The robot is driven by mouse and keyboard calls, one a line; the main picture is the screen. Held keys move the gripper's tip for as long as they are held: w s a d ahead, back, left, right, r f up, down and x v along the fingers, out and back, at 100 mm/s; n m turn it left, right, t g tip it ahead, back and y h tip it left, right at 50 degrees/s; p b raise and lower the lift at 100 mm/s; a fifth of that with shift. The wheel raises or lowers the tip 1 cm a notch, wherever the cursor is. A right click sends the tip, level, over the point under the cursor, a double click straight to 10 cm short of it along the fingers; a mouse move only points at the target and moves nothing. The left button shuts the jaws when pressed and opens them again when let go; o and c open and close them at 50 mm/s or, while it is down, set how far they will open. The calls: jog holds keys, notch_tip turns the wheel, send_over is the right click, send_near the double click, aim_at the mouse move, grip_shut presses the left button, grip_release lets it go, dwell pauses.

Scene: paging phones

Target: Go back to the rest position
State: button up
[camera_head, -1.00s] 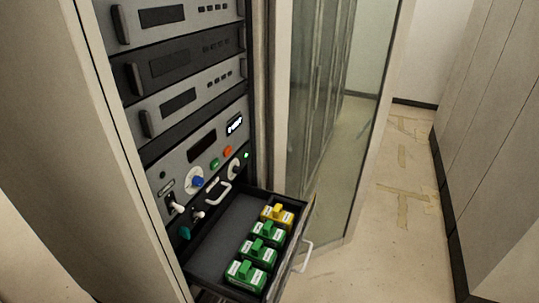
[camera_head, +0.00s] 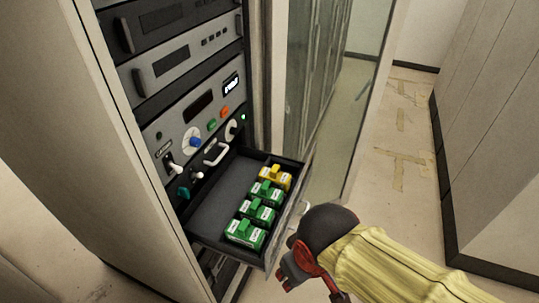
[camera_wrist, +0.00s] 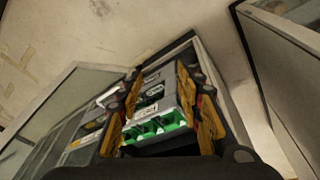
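My gripper (camera_head: 291,274) comes into the head view at the lower right, just in front of the open drawer's front, with my yellow-sleeved arm behind it. In the wrist view my gripper (camera_wrist: 160,105) has its two orange-padded fingers spread apart with nothing held between them. The drawer (camera_head: 213,207) is pulled out of the rack. Several green modules (camera_head: 256,212) and a yellow one (camera_head: 274,177) stand in a row along its right side. Green modules (camera_wrist: 157,130) also show beyond the fingers in the wrist view.
The rack (camera_head: 172,70) carries panels with knobs, buttons and a small lit display (camera_head: 231,86). A glass door (camera_head: 335,90) stands open to its right. Grey cabinets (camera_head: 490,130) line the far right. Bare floor (camera_head: 395,185) lies between them.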

jog(key=w+d+r+m+t, duration=0.1)
jog(key=d+r+m, duration=0.2)
jog(key=d, duration=0.3)
jog(key=d+r+m+t, duration=0.2)
jog(key=d+r+m, duration=0.1)
jog(key=d, duration=0.4)
jog(key=shift+w+r+m+h, duration=0.3)
jog(key=shift+w+r+m, duration=0.1)
jog(key=shift+r, duration=0.3)
jog(key=shift+c, duration=0.2)
